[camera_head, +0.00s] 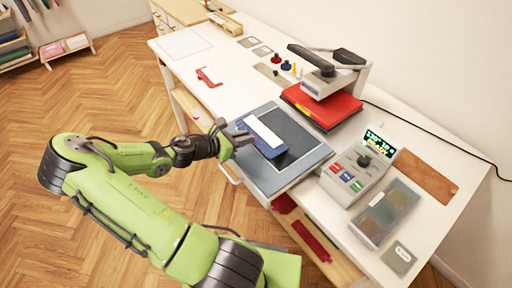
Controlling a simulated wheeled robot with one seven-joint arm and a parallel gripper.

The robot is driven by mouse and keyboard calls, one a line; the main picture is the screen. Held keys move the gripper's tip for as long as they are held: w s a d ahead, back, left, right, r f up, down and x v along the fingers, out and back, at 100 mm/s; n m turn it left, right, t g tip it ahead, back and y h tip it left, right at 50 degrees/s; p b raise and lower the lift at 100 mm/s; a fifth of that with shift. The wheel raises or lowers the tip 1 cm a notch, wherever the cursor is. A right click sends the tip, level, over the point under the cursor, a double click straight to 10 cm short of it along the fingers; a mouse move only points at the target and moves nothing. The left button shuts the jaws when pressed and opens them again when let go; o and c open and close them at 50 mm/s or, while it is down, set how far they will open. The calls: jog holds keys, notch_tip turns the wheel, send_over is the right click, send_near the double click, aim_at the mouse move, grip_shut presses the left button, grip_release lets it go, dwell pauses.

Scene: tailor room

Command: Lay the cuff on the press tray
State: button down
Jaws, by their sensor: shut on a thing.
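My gripper (242,135) reaches in from the left and is shut on the left end of the cuff (279,151). The cuff is a blue piece with a white strip along it. It is over the left part of the press tray (277,184), a grey-blue board with a dark pad. I cannot tell whether the cuff touches the pad or hangs just above it. The gripper hides the cuff's held edge. The right part of the pad is bare.
The press with its red block (322,107) stands behind the tray. A control box (358,172) with a lit display stands to the right, near a grey flat case (384,212). A red bracket-shaped piece (208,77) lies on the white table (232,75); the table's left part is mostly clear.

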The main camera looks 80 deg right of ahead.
aim_at(244, 156)
jog(key=shift+f+b, duration=0.45)
jog(key=shift+f, duration=2.6)
jog(key=c, duration=1.1)
grip_release()
jog(key=shift+f, duration=0.1)
